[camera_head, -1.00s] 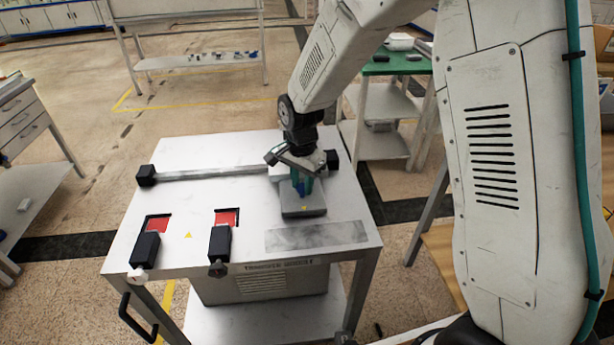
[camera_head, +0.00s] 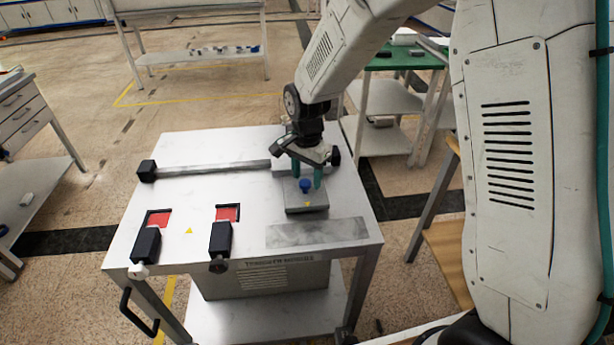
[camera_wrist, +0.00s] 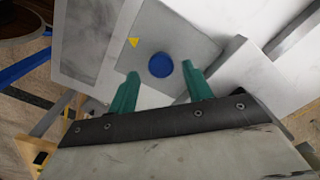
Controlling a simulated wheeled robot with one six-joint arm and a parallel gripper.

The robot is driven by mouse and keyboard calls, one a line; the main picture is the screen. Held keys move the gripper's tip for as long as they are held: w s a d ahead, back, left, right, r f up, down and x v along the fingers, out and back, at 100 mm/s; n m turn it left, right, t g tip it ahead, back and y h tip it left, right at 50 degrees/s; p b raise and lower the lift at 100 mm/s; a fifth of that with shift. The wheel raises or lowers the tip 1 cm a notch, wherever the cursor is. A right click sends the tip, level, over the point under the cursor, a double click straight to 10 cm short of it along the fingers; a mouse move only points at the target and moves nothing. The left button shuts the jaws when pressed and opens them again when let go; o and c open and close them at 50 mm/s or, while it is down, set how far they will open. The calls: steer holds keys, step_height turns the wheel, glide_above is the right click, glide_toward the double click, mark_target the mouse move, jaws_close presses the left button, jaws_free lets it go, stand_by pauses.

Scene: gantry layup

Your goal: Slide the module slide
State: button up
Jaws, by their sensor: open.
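The module slide (camera_head: 306,203) is a grey square plate at the right end of a rail on the white table. It carries a blue round knob (camera_head: 306,186) and a small yellow triangle. In the wrist view the knob (camera_wrist: 161,65) stands on the slide plate (camera_wrist: 190,40), just beyond my fingertips and roughly between their lines. My gripper (camera_head: 307,178) has two green fingers and is open above the slide. In the wrist view my gripper (camera_wrist: 162,78) shows its fingers apart with nothing between them. Whether a fingertip touches the plate cannot be told.
The rail (camera_head: 215,171) runs left to a black end block (camera_head: 147,170). Two black clamps, the left one (camera_head: 146,244) and the right one (camera_head: 221,238), stand at the table's front left beside red patches. The table top (camera_head: 190,205) between rail and clamps is clear.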

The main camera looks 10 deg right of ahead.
step_height(320, 180, up, 7)
steer(key=shift+f, duration=0.1)
stand_by(0.4)
steer(key=shift+n, duration=0.3)
steer(key=s+d+r+n, duration=0.3)
steer(key=s+d+r, duration=0.1)
steer(key=s, duration=0.6)
steer(key=s+d+r+n+t, duration=0.1)
steer(key=s+d+r+n, duration=0.2)
steer(key=s, duration=0.7)
steer(key=s+d+r+n, duration=0.3)
steer(key=s+d+r, duration=0.2)
steer(key=s, duration=0.6)
step_height(320, 180, up, 2)
steer(key=shift+d+n, duration=0.3)
